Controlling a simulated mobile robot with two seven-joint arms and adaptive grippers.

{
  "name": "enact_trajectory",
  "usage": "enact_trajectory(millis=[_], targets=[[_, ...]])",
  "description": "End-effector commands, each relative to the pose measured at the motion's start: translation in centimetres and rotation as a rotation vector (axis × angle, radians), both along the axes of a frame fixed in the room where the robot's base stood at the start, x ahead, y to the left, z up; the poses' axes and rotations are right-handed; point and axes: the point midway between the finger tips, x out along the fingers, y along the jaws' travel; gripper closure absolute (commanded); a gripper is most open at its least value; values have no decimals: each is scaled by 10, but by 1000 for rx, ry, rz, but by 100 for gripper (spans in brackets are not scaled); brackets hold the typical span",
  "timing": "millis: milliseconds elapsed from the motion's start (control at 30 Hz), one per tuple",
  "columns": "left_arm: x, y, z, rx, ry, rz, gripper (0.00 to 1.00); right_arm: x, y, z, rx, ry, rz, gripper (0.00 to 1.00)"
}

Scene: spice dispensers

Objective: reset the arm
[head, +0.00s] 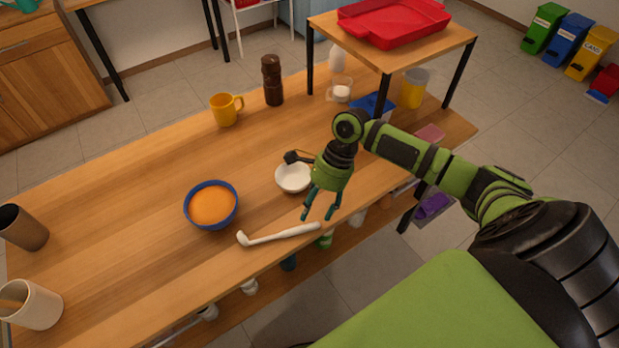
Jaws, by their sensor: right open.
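My right arm reaches in from the right in the head view. Its gripper (318,214) is open and points down near the table's front edge. No object shows between its fingers. The fingertips are beside the right end of a white stick-like utensil with a bent end (279,234), which lies on the table (150,205). I cannot tell whether they touch it. A small white bowl (292,179) sits just behind the gripper, partly covered by it. My left gripper is not in view.
A blue bowl with orange contents (211,206) stands left of the gripper. A yellow mug (226,109) and a dark brown grinder (272,81) stand farther back. A raised shelf (455,36) holds a red tray (394,24). The table's left middle is clear.

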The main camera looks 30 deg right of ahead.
Motion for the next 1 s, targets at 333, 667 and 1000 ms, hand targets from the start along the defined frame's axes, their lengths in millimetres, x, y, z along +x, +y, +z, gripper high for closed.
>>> enact_trajectory(millis=[333, 667, 1000], targets=[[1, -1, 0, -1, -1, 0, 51, 6, -26, 53, -1, -2, -1, 43], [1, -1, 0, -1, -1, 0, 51, 5, -28, 58, 0, -2, 7, 43], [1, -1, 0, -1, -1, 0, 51, -45, 43, -8, -27, -339, 669, 43]])
